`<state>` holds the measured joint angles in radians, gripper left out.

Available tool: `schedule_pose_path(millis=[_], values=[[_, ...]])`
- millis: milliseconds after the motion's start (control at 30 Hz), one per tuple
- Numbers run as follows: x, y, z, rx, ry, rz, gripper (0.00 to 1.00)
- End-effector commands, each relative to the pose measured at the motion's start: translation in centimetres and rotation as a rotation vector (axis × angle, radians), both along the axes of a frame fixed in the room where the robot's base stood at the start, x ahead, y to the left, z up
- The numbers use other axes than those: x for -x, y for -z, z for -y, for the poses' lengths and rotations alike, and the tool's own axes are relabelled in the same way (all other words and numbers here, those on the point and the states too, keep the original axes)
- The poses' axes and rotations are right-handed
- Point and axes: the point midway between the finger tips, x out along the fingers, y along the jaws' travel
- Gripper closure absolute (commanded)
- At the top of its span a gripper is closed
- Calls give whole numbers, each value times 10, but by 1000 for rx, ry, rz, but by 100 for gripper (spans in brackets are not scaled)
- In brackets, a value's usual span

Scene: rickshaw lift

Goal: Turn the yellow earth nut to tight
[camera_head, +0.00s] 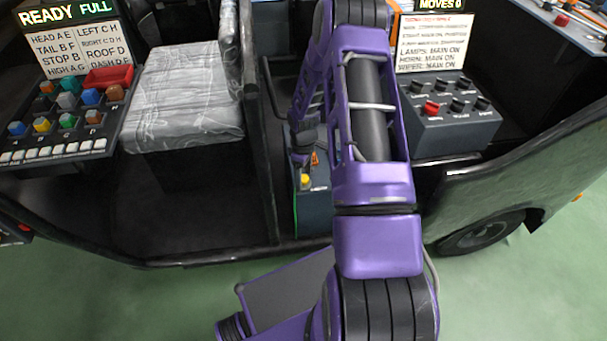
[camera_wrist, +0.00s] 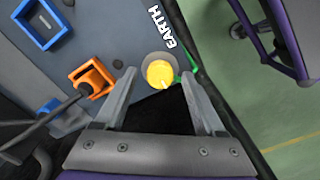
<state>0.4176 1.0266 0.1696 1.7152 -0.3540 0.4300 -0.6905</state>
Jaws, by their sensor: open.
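The yellow earth nut (camera_wrist: 160,74) sits on a grey panel beside the white word EARTH in the wrist view. A pale ring surrounds it. My gripper (camera_wrist: 163,92) is open, with one finger on each side of the picture below the nut. The nut shows just beyond and between the fingertips; I cannot tell whether either finger touches it. In the head view the yellow nut (camera_head: 305,180) is small, on top of a dark box (camera_head: 312,212) left of my purple arm. My gripper is mostly hidden there.
An orange clamp-like part (camera_wrist: 92,78) with a dark cable stands left of the nut. A blue open frame (camera_wrist: 42,24) lies further up left. A grey seat (camera_head: 185,95) and a button panel (camera_head: 68,120) are left; a switch box (camera_head: 445,115) is right.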

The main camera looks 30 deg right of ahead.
Motion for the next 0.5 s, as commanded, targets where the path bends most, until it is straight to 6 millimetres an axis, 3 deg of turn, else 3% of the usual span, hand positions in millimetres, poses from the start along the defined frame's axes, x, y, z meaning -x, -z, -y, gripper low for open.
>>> schedule_pose_path(millis=[167, 500], values=[[-1, -21, 0, 0, -1, 3, 28], [-1, -103, 1, 2, 1, 4, 28]])
